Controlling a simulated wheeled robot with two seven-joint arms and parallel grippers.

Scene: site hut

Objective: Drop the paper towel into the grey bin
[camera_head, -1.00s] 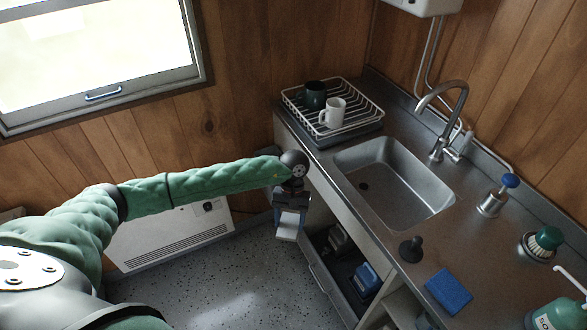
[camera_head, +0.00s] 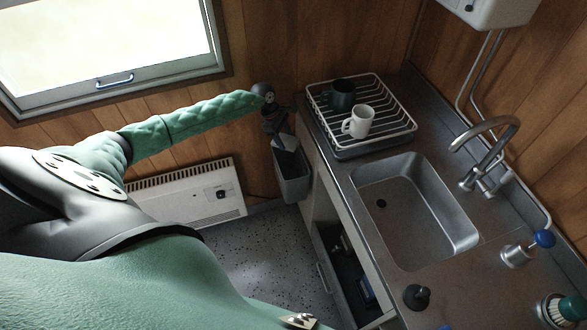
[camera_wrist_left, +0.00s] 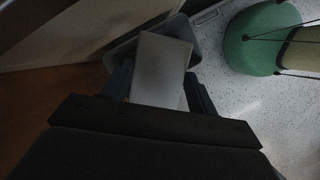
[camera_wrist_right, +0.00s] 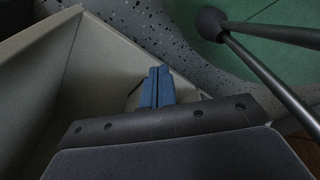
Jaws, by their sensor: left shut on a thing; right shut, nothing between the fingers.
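The paper towel (camera_head: 286,143) is a pale, flat folded piece. My left gripper (camera_head: 283,136) is shut on it, and it hangs between the fingers. In the left wrist view the towel (camera_wrist_left: 160,70) covers much of the grey bin (camera_wrist_left: 181,28). In the head view the grey bin (camera_head: 293,181) stands at the left end of the counter, just below the gripper. The towel's lower end overlaps the bin's opening; I cannot tell whether it is inside the rim. My right gripper (camera_wrist_right: 157,88) is shut and empty in its wrist view, near a pale panel. It is out of the head view.
A dish rack (camera_head: 387,141) with a dark mug (camera_head: 342,95) and a white mug (camera_head: 358,122) sits on the counter beside the sink (camera_head: 435,215). A white heater (camera_head: 190,200) is on the wall left of the bin. Speckled floor (camera_head: 255,250) lies open in front.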

